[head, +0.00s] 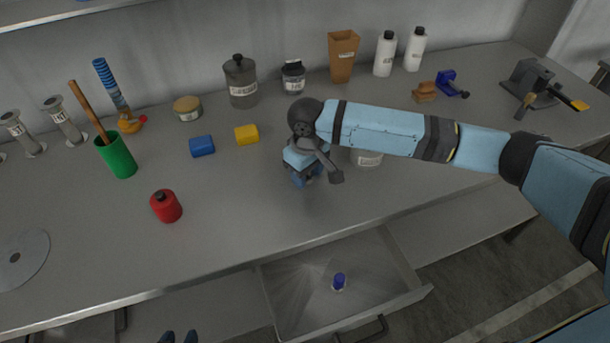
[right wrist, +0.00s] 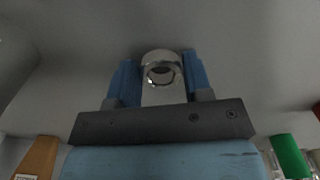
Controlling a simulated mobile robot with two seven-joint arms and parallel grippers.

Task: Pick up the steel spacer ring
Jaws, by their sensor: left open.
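The steel spacer ring (right wrist: 161,57) is a short, shiny metal ring. In the right wrist view it lies between the two blue fingers of my right gripper (right wrist: 159,74), near their tips. Little or no gap shows at either side, and I cannot tell whether both fingers press on it. In the head view my right gripper (head: 305,180) points down at the tabletop, and the ring is hidden there.
On the grey bench (head: 240,210) stand a red canister (head: 166,206), a green cup (head: 117,156), a blue block (head: 202,146) and a yellow block (head: 247,135).

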